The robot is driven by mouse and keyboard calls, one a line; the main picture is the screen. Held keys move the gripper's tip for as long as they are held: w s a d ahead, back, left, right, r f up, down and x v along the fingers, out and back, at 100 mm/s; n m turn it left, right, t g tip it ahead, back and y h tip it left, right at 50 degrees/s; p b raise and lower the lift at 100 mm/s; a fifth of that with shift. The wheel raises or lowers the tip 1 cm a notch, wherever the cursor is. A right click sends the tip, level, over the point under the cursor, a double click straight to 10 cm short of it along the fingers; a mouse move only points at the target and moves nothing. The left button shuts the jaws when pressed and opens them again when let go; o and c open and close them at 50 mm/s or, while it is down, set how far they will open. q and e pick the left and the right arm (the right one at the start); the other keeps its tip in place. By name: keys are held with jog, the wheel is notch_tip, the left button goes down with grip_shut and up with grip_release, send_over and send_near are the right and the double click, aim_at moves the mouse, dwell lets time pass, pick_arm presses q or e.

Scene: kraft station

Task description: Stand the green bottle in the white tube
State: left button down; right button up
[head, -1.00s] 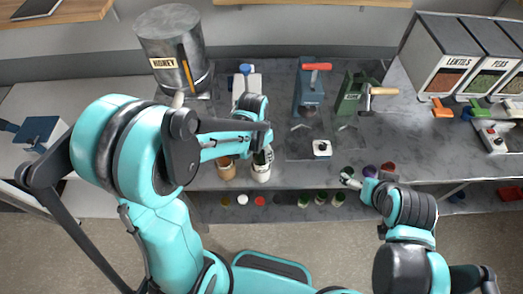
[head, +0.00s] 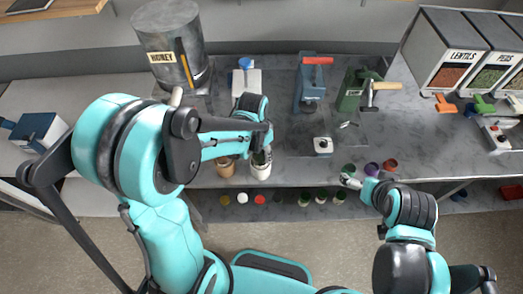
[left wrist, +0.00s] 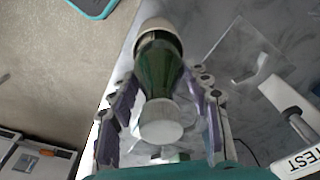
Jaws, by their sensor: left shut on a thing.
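The green bottle (left wrist: 158,68) shows in the left wrist view between the fingers of my left gripper (left wrist: 160,112), its pale round end (left wrist: 161,124) toward the camera. My left gripper is shut on it. The bottle's far end is inside the mouth of the white tube (left wrist: 157,24); how deep it sits is hidden. In the head view the white tube (head: 260,172) stands at the counter's front edge, with my left gripper (head: 261,152) just above it, partly covering the bottle. My right gripper (head: 348,181) is at the front edge further right, too small to read.
A brown tube (head: 225,168) stands just left of the white one. Green, purple and red-brown pots (head: 372,169) stand near my right gripper. A small white device (head: 323,146) and blue and green presses (head: 309,90) are behind. A lower shelf holds several small round items (head: 242,198).

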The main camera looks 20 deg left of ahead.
pick_arm(q)
jog(key=shift+c, duration=0.5)
grip_release()
jog(key=shift+r, duration=0.25)
dwell(0.4)
jog(key=shift+r+p, duration=1.05)
jog(key=shift+r, duration=0.3)
jog(key=shift+r+p, duration=2.15)
jog(key=shift+r, duration=0.85)
jog(key=shift+f, duration=0.1)
